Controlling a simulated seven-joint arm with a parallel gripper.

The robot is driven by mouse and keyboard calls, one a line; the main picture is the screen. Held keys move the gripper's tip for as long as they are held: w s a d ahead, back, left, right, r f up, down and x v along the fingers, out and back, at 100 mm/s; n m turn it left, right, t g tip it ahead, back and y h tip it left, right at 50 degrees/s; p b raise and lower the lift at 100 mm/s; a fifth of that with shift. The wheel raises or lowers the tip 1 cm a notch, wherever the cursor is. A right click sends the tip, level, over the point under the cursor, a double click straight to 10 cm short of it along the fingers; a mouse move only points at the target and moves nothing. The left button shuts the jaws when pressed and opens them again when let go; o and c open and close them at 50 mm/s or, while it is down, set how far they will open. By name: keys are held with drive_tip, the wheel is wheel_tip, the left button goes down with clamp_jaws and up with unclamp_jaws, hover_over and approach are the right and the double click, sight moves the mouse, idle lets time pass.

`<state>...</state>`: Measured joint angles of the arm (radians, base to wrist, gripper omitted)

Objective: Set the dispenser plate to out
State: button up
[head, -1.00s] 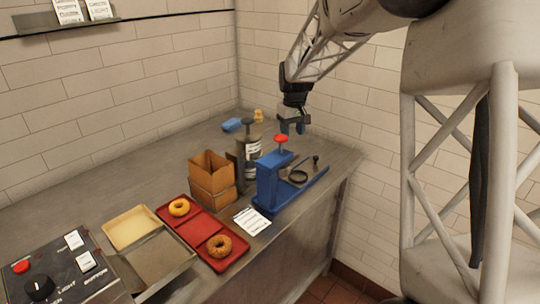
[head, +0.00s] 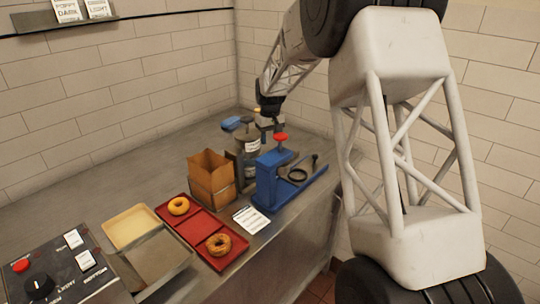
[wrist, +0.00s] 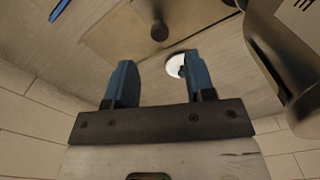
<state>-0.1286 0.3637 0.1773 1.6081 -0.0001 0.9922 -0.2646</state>
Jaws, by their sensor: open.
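A grey canister with a white label (head: 250,147) stands behind the cardboard box in the head view. It also shows, cut off, at the right of the wrist view (wrist: 285,65). A flat tan plate with a dark round knob (wrist: 158,30) lies beside it in the wrist view; I cannot tell for sure that it is the dispenser plate. A white disc (wrist: 176,66) shows near the right finger.
A blue stand with a red knob (head: 268,182) is in front of my gripper. A cardboard box (head: 211,184), a red tray with two bagels (head: 196,228) and a control panel (head: 60,270) are to its left. A small blue object (head: 231,124) lies at the back.

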drive_tip(key=shift+f, duration=0.1)
drive_tip(key=shift+f, duration=3.8)
clamp_jaws()
